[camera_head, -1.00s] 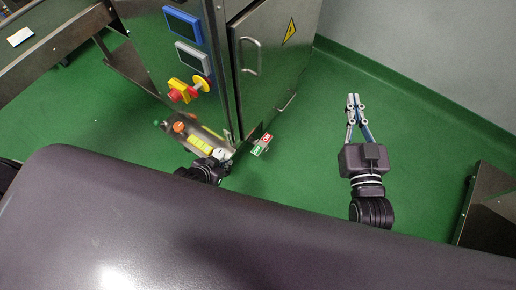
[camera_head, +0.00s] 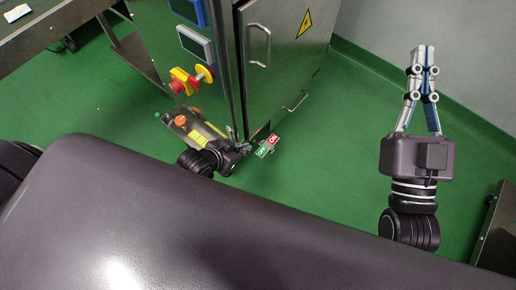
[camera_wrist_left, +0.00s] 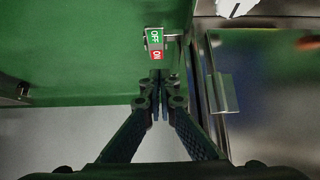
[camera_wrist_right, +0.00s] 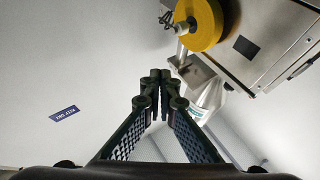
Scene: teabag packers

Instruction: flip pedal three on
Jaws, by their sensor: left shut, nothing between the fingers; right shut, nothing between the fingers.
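A small switch plate with a green OFF half and a red ON half (camera_head: 267,146) sticks out low at the machine's corner, just above the green floor. It also shows in the left wrist view (camera_wrist_left: 154,45). I cannot tell which way it is set. My left gripper (camera_head: 241,146) is low by the machine, just left of the plate, partly hidden by its own body. In the left wrist view its shut, empty fingertips (camera_wrist_left: 158,76) appear just below the plate's red half; contact is unclear. My right gripper (camera_head: 422,52) is shut and empty, raised at the right, far from the plate.
The steel cabinet (camera_head: 283,60) stands right behind the plate. It carries a red-and-yellow emergency stop (camera_head: 188,80) and blue-framed screen (camera_head: 187,10). A steel pedal box with an orange knob (camera_head: 180,121) lies left of my left gripper. Green floor right of the plate is clear.

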